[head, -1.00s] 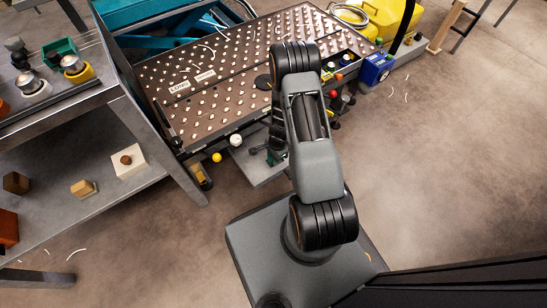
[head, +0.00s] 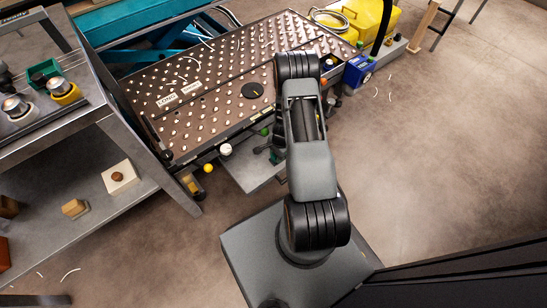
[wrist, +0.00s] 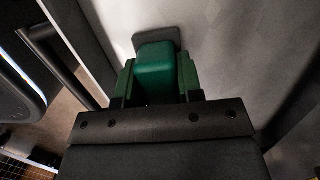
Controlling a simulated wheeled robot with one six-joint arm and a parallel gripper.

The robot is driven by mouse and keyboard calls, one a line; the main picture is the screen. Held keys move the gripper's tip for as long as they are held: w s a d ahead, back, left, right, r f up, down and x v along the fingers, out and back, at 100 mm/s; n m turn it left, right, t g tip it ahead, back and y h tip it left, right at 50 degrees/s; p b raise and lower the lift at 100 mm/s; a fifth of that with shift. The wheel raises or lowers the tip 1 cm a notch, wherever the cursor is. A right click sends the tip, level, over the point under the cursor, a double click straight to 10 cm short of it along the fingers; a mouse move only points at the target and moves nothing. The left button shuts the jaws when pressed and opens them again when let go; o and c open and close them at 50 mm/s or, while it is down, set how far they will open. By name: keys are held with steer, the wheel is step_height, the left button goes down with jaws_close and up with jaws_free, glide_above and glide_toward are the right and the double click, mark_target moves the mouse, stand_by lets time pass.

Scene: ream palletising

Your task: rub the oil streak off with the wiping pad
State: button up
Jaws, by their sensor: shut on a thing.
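My gripper (wrist: 157,78) shows in the wrist view, its two green fingers closed on the sides of a green block. This block looks like the grip of the wiping pad (wrist: 155,58), with a dark grey plate behind its far end. The pad is at a pale grey surface (wrist: 235,50); I cannot tell whether it touches it. I make out no oil streak in either view; the pad and gripper cover part of the surface. In the head view my arm hides most of the gripper area.
A ball-studded table (head: 215,85) stands beyond my arm, with coloured knobs along its near edge. A grey shelf unit (head: 105,215) with small blocks is at the left. A blue box (head: 358,70) and yellow case (head: 375,18) are at the back right. The right floor is open.

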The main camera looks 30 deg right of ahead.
steer(key=shift+w+d+r+b, duration=0.1)
steer(key=shift+w+d+b, duration=0.15)
steer(key=shift+d, duration=1.6)
steer(key=shift+w+d+b, duration=0.1)
steer(key=shift+w+d, duration=0.15)
steer(key=shift+d, duration=1.55)
steer(key=shift+r, duration=0.1)
steer(key=shift+r+p, duration=2.3)
steer(key=shift+r, duration=0.65)
steer(key=shift+r+p, duration=1.1)
steer(key=shift+r, duration=0.4)
